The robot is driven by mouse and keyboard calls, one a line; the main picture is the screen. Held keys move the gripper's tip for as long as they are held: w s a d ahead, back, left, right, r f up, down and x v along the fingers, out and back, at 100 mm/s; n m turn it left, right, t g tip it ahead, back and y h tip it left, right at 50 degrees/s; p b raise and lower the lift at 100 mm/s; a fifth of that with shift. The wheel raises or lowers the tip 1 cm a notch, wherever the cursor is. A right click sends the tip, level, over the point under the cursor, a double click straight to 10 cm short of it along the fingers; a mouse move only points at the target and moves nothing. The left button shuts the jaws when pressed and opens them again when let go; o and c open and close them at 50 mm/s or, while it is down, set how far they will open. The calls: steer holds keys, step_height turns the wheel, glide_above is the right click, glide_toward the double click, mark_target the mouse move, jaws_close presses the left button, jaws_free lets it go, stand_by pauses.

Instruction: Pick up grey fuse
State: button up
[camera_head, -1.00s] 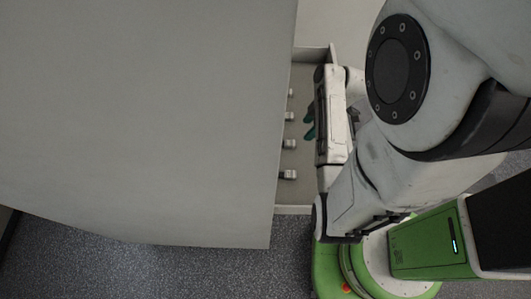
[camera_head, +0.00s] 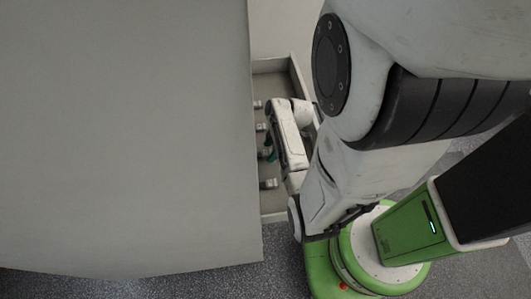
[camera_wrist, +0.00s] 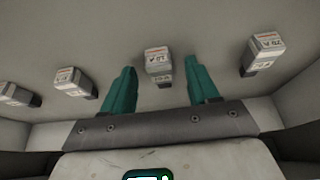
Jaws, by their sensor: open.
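In the wrist view, several grey fuses with white labels are spread in a row across a pale tray. One grey fuse (camera_wrist: 158,64) lies just ahead of and between the two green fingers of my gripper (camera_wrist: 162,84). The fingers are apart, with nothing between them touching. Another fuse (camera_wrist: 262,52) is to the right, and others (camera_wrist: 73,82) and (camera_wrist: 18,94) are to the left. In the head view, small fuses (camera_head: 268,184) show along the tray's left side; my gripper (camera_head: 270,152) is over them, partly hidden by my arm.
The tray (camera_head: 275,217) has raised walls and sits at the right of a large grey cabinet surface (camera_head: 130,130), which covers its left part in the head view. Speckled floor (camera_head: 190,285) lies in front.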

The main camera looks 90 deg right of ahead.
steer(key=shift+w+f, duration=0.15)
steer(key=shift+f, duration=0.3)
jaws_close()
stand_by(0.3)
steer(key=shift+r, duration=0.1)
steer(key=shift+r, duration=0.5)
steer(key=s+a+r+b, duration=0.1)
steer(key=s+a+r, duration=0.2)
steer(key=s+r, duration=0.8)
steer(key=s, duration=0.2)
steer(key=shift+s+a+r, duration=0.15)
steer(key=shift+s+r, duration=0.15)
steer(key=shift+r, duration=0.1)
